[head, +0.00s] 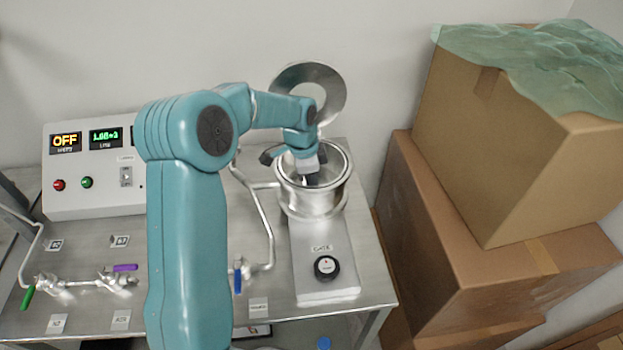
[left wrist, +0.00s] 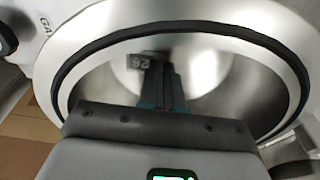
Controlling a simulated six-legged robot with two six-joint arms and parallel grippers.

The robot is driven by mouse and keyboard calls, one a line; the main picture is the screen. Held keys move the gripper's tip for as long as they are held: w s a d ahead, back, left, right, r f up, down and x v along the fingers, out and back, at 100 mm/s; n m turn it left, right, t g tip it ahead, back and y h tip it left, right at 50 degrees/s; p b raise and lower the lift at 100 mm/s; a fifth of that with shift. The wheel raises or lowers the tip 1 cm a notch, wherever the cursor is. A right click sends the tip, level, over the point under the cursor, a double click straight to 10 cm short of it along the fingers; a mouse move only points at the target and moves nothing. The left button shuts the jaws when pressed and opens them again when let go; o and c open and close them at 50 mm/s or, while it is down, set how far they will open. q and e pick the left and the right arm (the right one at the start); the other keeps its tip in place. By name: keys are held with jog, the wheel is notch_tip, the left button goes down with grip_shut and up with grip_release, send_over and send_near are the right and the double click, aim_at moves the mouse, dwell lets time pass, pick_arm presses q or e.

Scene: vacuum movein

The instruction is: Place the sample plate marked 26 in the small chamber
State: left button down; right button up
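The small chamber (head: 312,205) is a round steel pot on the right of the bench, with its round lid (head: 335,92) tilted up behind it. My left gripper (head: 311,181) reaches down into its open mouth. In the left wrist view the fingers (left wrist: 165,82) are close together inside the chamber's dark ring (left wrist: 75,62). The dark sample plate marked 26 (left wrist: 139,62) shows at the fingertips, its number upside down. The fingers appear shut on its edge. Whether the plate touches the chamber floor I cannot tell. My right gripper is not in view.
A control box (head: 92,190) reading OFF stands at the left. Pipes and valves with green (head: 28,297), purple (head: 125,267) and blue (head: 238,280) handles lie on the bench. A black knob (head: 326,267) sits before the chamber. Cardboard boxes (head: 500,140) are stacked at right.

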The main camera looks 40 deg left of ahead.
pick_arm(q)
jog(key=shift+f, duration=0.25)
jog(key=c, duration=1.3)
grip_release()
jog(key=shift+w, duration=0.15)
jog(key=shift+r, duration=0.5)
jog(key=r, duration=0.3)
jog(key=s+r, duration=0.1)
jog(key=r, duration=0.3)
jog(key=a+r+b, duration=0.1)
jog(key=r, duration=0.3)
jog(key=shift+s+r, duration=0.25)
jog(key=shift+s, duration=0.05)
jog(key=shift+w+a+f, duration=0.1)
